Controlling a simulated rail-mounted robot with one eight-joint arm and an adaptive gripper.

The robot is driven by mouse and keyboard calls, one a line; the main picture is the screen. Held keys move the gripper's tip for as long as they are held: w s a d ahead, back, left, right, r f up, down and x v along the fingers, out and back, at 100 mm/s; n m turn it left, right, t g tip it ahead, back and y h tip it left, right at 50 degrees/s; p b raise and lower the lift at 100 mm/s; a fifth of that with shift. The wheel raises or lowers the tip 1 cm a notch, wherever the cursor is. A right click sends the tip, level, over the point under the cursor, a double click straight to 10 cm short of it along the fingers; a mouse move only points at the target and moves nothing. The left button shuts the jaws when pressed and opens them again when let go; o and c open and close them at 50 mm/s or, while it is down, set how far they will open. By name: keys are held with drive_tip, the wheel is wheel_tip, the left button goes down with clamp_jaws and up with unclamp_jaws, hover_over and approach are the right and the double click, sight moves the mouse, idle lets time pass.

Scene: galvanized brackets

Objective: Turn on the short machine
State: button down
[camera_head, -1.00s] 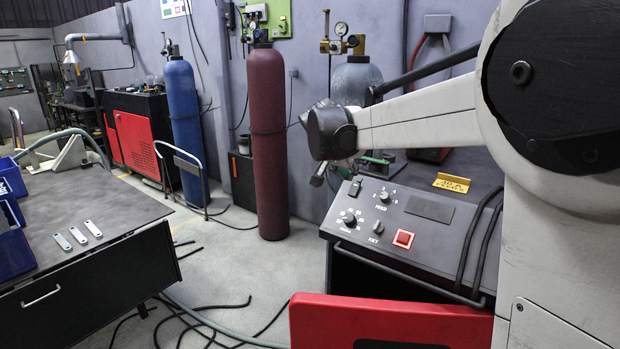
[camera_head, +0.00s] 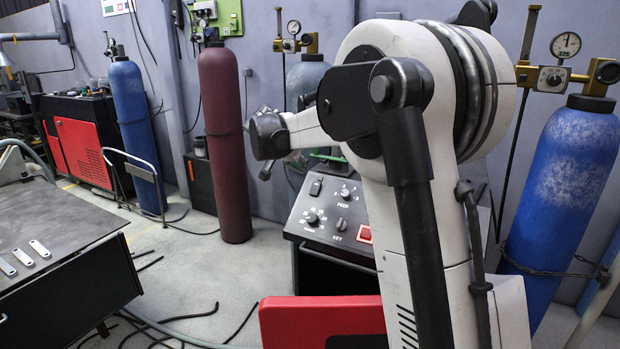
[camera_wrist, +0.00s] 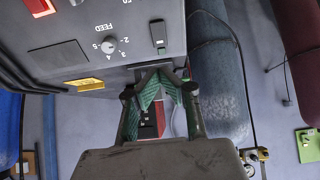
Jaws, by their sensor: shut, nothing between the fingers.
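A black rocker switch (camera_head: 316,187) sits at the panel's upper left, above knobs (camera_head: 313,218). A red square button (camera_head: 364,234) is partly hidden by my arm. In the wrist view, the switch (camera_wrist: 158,36) lies just beyond my gripper (camera_wrist: 158,72), which is shut and empty, its green-padded tips meeting near the panel's edge. Contact cannot be told. The FEED knob (camera_wrist: 109,46) is left of the switch. In the head view my fingers are mostly hidden.
A maroon cylinder (camera_head: 222,150) and blue cylinders (camera_head: 135,130) (camera_head: 562,190) stand along the wall. A grey cylinder (camera_head: 305,85) is behind the machine. A dark bench (camera_head: 75,240) with small brackets stands left. Cables (camera_head: 180,322) cross the floor between.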

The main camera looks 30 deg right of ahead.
sight(317, 184)
drive_tip(key=x, duration=1.3)
drive_tip(key=shift+w+d+f, duration=0.15)
drive_tip(key=shift+d+f, duration=0.1)
